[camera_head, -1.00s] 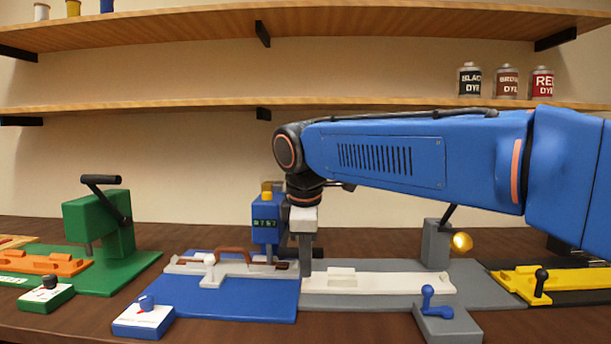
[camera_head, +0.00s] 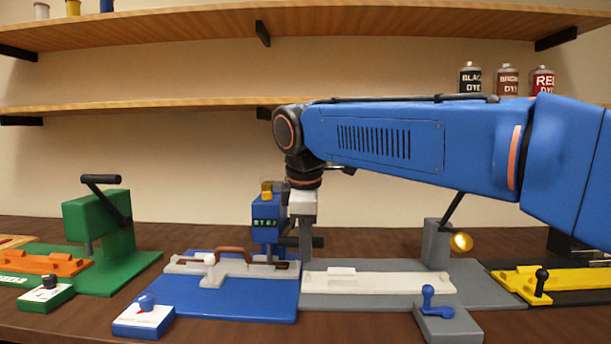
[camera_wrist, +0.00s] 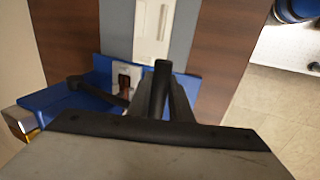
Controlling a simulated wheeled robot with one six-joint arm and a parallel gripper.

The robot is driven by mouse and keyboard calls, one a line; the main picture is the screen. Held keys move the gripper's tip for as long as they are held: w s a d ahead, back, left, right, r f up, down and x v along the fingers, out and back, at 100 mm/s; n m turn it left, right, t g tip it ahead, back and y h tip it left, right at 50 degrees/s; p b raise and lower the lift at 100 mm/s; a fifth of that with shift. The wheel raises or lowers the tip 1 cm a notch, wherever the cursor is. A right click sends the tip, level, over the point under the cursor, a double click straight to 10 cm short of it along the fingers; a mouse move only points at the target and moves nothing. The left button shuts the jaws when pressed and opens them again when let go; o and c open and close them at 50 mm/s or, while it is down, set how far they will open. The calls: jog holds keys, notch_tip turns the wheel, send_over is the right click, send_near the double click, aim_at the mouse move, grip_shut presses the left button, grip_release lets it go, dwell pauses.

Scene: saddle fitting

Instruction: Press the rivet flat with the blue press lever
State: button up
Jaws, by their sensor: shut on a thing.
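The blue press (camera_head: 268,222) stands at the back of the blue station, with a display on its front. Its dark lever (camera_head: 291,241) sticks out to the right at about mid height. My gripper (camera_head: 305,255) points down beside the press and is shut on the lever. I cannot make out the rivet.
A green press (camera_head: 110,225) stands at the left, a yellow fixture (camera_head: 515,283) at the far right. Shelves with dye cans (camera_head: 507,80) hang behind.

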jog(key=shift+r, duration=0.2)
jog(key=shift+w+r, duration=0.1)
jog(key=shift+r, duration=1)
jog(key=w+r, duration=0.3)
jog(key=r, duration=0.2)
jog(key=shift+r, duration=0.35)
dwell(0.4)
jog(key=shift+w+d+r, duration=0.1)
jog(key=shift+w+r, duration=0.85)
jog(key=shift+r, duration=0.2)
jog(key=shift+w+r, duration=0.8)
jog(key=shift+r, duration=0.25)
jog(key=shift+o, duration=1.2)
jog(key=shift+w+r, duration=0.25)
jog(key=shift+r, duration=0.1)
jog(key=shift+o, duration=0.2)
jog(key=o, duration=0.5)
